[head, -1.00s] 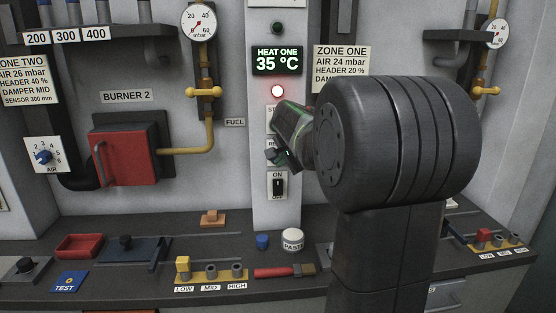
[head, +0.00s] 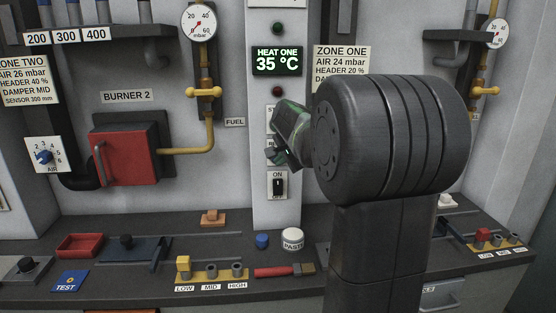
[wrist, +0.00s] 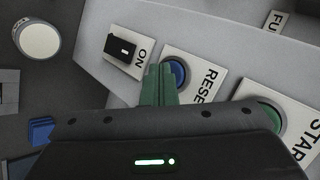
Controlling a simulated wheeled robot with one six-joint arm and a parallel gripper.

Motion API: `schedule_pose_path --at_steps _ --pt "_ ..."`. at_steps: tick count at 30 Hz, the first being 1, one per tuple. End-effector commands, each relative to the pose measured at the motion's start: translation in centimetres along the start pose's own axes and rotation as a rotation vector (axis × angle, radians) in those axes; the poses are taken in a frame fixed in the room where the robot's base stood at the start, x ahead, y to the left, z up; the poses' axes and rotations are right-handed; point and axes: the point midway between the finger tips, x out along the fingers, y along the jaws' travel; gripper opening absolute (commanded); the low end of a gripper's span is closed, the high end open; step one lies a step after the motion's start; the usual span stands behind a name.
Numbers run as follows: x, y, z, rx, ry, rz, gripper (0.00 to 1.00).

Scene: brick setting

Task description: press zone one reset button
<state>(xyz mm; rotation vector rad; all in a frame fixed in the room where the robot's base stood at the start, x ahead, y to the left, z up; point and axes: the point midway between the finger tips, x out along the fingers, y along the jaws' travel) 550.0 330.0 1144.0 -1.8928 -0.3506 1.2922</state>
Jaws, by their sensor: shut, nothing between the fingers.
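The blue reset button (wrist: 178,72) sits on a white plate marked RESET (wrist: 205,85) in the wrist view. My gripper (wrist: 158,82) is shut and empty, its green fingers overlapping the button's left edge there; I cannot tell whether they touch it. In the head view my gripper (head: 276,154) is against the column and hides most of the reset plate. The red lamp (head: 278,91) under the HEAT ONE display (head: 278,61) is dark; the display reads 35 °C. The ZONE ONE card (head: 341,66) hangs to the right.
In the wrist view, the green start button (wrist: 266,114) is on one side of reset and the ON switch (wrist: 122,47) on the other. A gas pipe (head: 208,135) runs at left.

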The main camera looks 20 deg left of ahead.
Motion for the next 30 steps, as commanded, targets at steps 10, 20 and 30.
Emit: schedule_pose_path --at_steps 10,20,30 --pt "-1.0 0.8 0.7 0.0 0.001 -0.001 0.0" --pt "-1.2 0.9 0.9 0.0 0.0 0.0 0.0" --pt "-2.9 2.2 2.2 0.0 0.001 -0.002 0.0"
